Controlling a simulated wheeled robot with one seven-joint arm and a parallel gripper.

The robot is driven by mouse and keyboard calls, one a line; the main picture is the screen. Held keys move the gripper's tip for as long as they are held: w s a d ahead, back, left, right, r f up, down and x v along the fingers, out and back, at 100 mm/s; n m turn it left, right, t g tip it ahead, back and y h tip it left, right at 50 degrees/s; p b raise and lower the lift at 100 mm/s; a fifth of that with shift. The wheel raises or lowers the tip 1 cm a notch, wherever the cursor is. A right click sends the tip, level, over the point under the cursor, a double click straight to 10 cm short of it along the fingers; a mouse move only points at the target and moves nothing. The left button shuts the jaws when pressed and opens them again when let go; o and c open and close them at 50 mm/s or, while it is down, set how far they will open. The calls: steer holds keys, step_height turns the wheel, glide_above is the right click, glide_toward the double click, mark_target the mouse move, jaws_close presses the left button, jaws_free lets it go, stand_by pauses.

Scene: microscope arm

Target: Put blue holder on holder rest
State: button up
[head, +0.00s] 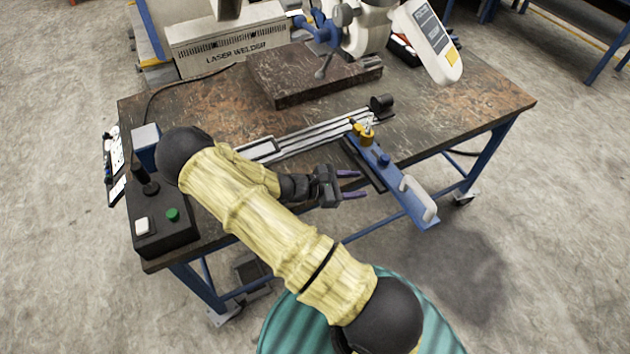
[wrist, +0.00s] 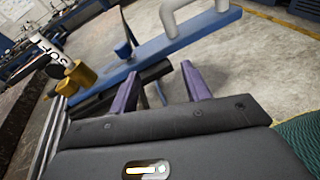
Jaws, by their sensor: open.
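A long blue bar (head: 400,188) with a white handle (head: 420,198) lies across the table's front right edge, its handle end out over the floor. I take it for the blue holder; it also shows in the wrist view (wrist: 150,58). A yellow clamp piece (head: 363,131) is at its inner end. A dark strip (head: 364,165) runs beside the bar; I cannot tell whether this is the holder rest. My gripper (head: 363,184) is open and empty, left of the bar and apart from it. In the wrist view its purple fingers (wrist: 160,70) point toward the bar.
A grey rail (head: 310,137) lies on the worn table, ending by a black cylinder (head: 381,104). A black button box (head: 165,222) is at the left corner. A laser welder (head: 230,45) and dark block (head: 305,72) stand behind. The right tabletop is clear.

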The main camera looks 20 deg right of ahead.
steer(key=s+a+r+m+t+y, duration=0.2)
steer(key=s+a+r+m+y, duration=0.2)
steer(key=a+r+m+y, duration=0.3)
steer(key=s+a+r+m+t+y, duration=0.2)
steer(key=a+r+m+y, duration=0.5)
steer(key=r, duration=0.4)
steer(key=shift+s+a+m+t+y, duration=0.3)
steer(key=shift+s+a+t+y, duration=0.15)
steer(key=shift+s+a, duration=0.55)
steer(key=shift+w+a, duration=0.1)
steer(key=shift+w, duration=0.1)
